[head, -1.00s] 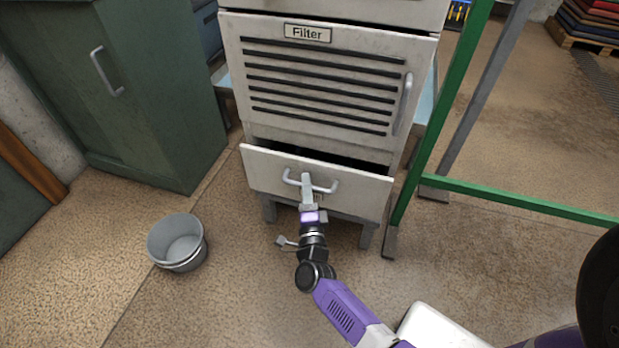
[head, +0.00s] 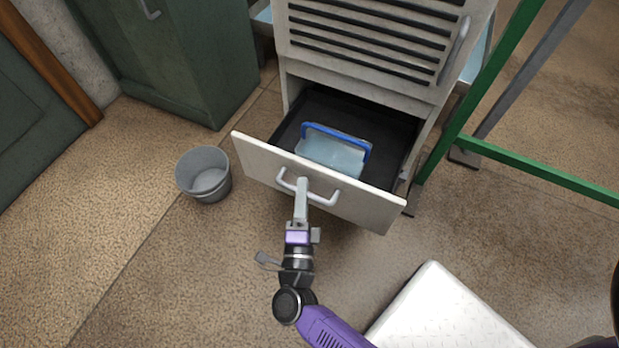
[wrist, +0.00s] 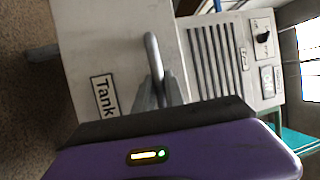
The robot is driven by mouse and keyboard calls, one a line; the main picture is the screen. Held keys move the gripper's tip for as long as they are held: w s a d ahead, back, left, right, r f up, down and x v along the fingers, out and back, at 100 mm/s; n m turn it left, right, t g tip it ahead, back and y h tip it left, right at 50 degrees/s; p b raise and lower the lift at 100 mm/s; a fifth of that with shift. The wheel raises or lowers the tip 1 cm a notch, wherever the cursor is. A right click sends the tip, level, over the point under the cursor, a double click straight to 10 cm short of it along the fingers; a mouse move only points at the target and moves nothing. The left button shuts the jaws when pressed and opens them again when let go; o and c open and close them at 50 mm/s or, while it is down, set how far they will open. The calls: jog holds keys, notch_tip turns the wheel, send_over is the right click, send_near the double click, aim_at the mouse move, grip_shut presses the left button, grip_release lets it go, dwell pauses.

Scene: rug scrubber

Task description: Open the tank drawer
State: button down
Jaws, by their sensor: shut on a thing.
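The tank drawer (head: 365,205) is the lowest one in the pale cabinet and is pulled well out in the head view. Its "Tank" label (wrist: 104,95) shows in the wrist view. My gripper (head: 302,186) is shut on the drawer's grey bar handle (head: 325,199), which it holds near the middle. The fingers on the handle (wrist: 153,60) also show in the wrist view. Inside the dark drawer lies a pale translucent tank (head: 330,154) with a blue handle (head: 338,137).
A grey bucket (head: 204,175) stands on the floor left of the drawer. A green frame (head: 470,110) stands close on the right. A green cabinet (head: 170,65) is at the back left. The floor in front of the bucket is clear.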

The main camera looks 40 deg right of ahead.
jog(key=shift+s+a, duration=0.1)
jog(key=shift+a, duration=0.25)
jog(key=c, duration=1.7)
grip_release()
jog(key=v, duration=0.7)
jog(key=shift+s+a+p, duration=0.25)
jog(key=shift+a+p, duration=0.05)
jog(key=shift+p, duration=0.1)
jog(key=shift+f, duration=0.1)
